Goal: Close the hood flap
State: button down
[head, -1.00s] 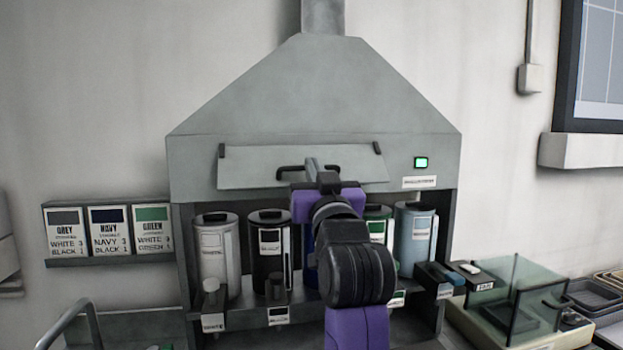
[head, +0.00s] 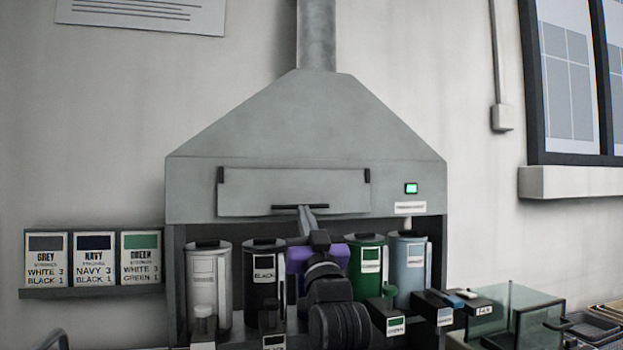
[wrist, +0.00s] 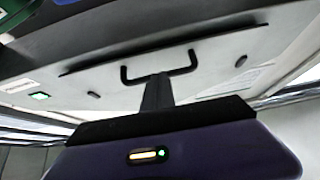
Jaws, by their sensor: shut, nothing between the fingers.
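The hood flap (head: 240,192) is a grey panel on the front of the fume hood, between two dark hinge blocks at its top corners. It hangs down and looks about flat against the hood face. Its dark bar handle (head: 285,207) runs along the lower edge. My gripper (head: 306,212) is shut and empty, pointing up at the handle from below and in front. In the wrist view the handle (wrist: 128,76) is a dark bracket just beyond my closed fingers (wrist: 157,90). I cannot tell whether the fingertips touch the handle or flap.
Several labelled canisters, such as a white one (head: 209,285) and a green one (head: 367,268), stand under the hood (head: 310,125). A green indicator (head: 411,188) glows right of the flap. Colour cards (head: 92,258) stand on a left shelf; a glass-sided box (head: 515,312) is at right.

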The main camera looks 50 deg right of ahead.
jog(key=shift+w+d+f, duration=0.2)
jog(key=shift+w+f, duration=0.05)
jog(key=shift+w, duration=0.05)
jog(key=shift+f, duration=0.1)
dwell(0.4)
jog(key=b+v, duration=0.1)
jog(key=v, duration=0.6)
jog(key=shift+s+a, duration=0.15)
jog(key=shift+s, duration=0.1)
jog(key=shift+f, duration=0.1)
